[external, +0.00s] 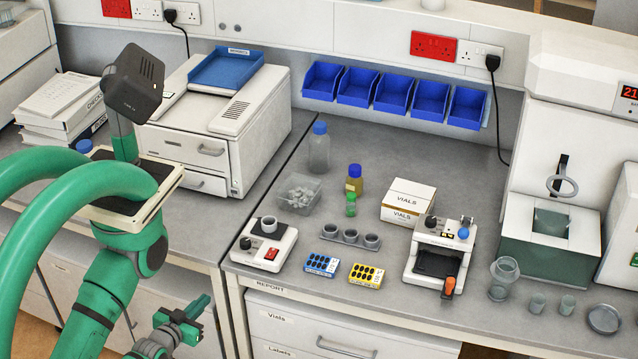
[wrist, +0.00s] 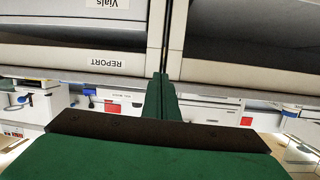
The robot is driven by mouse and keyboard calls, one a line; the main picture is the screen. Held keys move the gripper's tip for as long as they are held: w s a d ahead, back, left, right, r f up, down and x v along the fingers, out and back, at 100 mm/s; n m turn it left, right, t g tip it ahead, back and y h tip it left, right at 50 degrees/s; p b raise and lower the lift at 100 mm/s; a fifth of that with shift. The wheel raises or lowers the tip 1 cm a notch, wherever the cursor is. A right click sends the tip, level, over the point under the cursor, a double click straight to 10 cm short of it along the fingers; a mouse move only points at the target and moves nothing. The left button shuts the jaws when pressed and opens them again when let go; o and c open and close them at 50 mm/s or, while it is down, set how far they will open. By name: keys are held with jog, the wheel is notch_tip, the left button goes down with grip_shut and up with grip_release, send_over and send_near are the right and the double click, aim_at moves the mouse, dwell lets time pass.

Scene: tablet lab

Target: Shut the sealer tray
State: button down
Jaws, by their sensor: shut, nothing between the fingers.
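The sealer (external: 424,238) is a small white machine with a blue knob, standing near the front edge of the right bench in the external view. Its black tray (external: 437,264) shows at the front, low down, with an orange handle (external: 449,287) pointing to the bench edge. How far the tray stands out is hard to tell. My gripper (external: 198,308) is far to the left of the sealer, in front of the benches and below their tops. In the wrist view its green fingers (wrist: 161,97) are together, with nothing between them.
Blue (external: 321,264) and yellow (external: 366,275) blister packs and a small cup holder (external: 350,237) lie left of the sealer. A vials box (external: 408,201) stands behind it, glass jars (external: 505,270) to its right. The floor space before the benches is partly hidden by my arm.

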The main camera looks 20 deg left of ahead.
jog(key=w+d+f+m+g+h, duration=0.1)
jog(key=w+d+m+g+h, duration=0.3)
jog(key=d+m, duration=0.7)
jog(key=w+d+m+t+h, duration=0.15)
jog(key=d+m+h, duration=0.4)
jog(key=d, duration=0.85)
jog(key=d+r+m+g+h, duration=0.15)
jog(key=d+r+m, duration=0.45)
jog(key=d, duration=0.6)
jog(key=d+r+m+g+h, duration=0.1)
jog(key=d+r+m+h, duration=0.2)
jog(key=d+r+m, duration=0.7)
jog(key=w+d+f+n, duration=0.1)
jog(key=w+d, duration=0.1)
jog(key=d, duration=0.1)
jog(key=w+d+f+n, duration=0.1)
jog(key=w+d+n, duration=0.1)
jog(key=w+d, duration=0.1)
jog(key=w+d+f+n, duration=0.1)
jog(key=w+d, duration=0.1)
jog(key=d, duration=0.3)
jog(key=shift+w+d+f+n, duration=0.15)
jog(key=shift+w+n, duration=0.1)
jog(key=shift+w, duration=0.05)
jog(key=shift+w+d, duration=0.1)
jog(key=shift+w, duration=0.45)
jog(key=shift+w, duration=0.1)
